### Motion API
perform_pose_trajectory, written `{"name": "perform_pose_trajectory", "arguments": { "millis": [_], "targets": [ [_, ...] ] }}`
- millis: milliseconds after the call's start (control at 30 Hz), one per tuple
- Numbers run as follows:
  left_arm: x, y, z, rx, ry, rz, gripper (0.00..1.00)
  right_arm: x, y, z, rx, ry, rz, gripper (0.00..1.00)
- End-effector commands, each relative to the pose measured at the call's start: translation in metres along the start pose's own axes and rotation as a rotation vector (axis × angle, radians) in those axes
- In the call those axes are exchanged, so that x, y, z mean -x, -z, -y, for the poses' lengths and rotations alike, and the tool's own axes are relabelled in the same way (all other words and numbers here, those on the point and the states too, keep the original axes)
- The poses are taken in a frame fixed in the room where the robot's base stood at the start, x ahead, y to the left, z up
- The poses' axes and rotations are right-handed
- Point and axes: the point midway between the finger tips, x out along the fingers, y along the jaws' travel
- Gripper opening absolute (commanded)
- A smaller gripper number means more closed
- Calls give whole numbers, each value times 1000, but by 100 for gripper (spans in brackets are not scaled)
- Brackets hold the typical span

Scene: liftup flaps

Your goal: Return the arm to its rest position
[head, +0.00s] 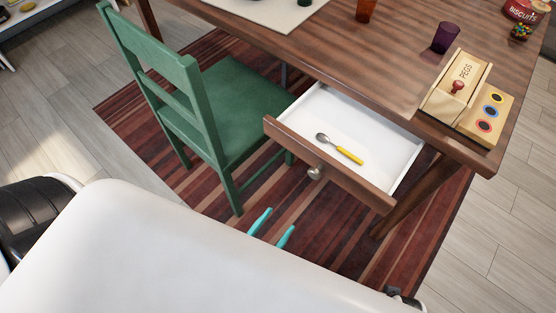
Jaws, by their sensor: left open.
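My left gripper (272,229) shows only as two teal fingertips past the edge of my white body, which hides the rest of it and its arm. The fingertips are apart with only the striped rug visible between them, so it is open and empty. It is in front of the pulled-out drawer (385,149) and to the lower left of its round knob (315,172), clear of both in the picture. A spoon with a yellow handle (349,156) lies inside the white drawer. My right gripper is not in view.
A green chair (215,100) stands left of the drawer. On the wooden table (395,62) are a PEGS box (462,88) with a red knob and coloured holes, a purple cup (445,38), an orange cup (366,10) and a biscuits container (524,12). Rug (300,240) shows around the fingertips.

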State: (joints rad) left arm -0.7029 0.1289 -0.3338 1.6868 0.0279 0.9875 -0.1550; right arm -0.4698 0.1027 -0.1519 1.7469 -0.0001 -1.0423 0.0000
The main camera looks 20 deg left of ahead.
Motion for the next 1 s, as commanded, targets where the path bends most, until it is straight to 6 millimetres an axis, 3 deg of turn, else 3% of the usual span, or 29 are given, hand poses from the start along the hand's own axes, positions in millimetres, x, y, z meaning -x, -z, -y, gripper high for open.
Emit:
{"name": "perform_pose_trajectory", "arguments": {
  "millis": [267,367,533,667,800,1000],
  "targets": [
    [-1,2,0,0,1,-7,48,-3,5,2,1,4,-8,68],
    [-5,14,-2,-3,8,-64,48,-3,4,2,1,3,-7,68],
    [-14,71,-11,-14,34,-347,48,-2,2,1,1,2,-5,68],
    [-8,123,-25,-20,40,-642,48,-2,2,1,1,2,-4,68],
    [15,167,-43,-20,25,-960,48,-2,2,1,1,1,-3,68],
    [52,195,-64,-11,-14,-1308,48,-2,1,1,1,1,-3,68]
  ]
}}
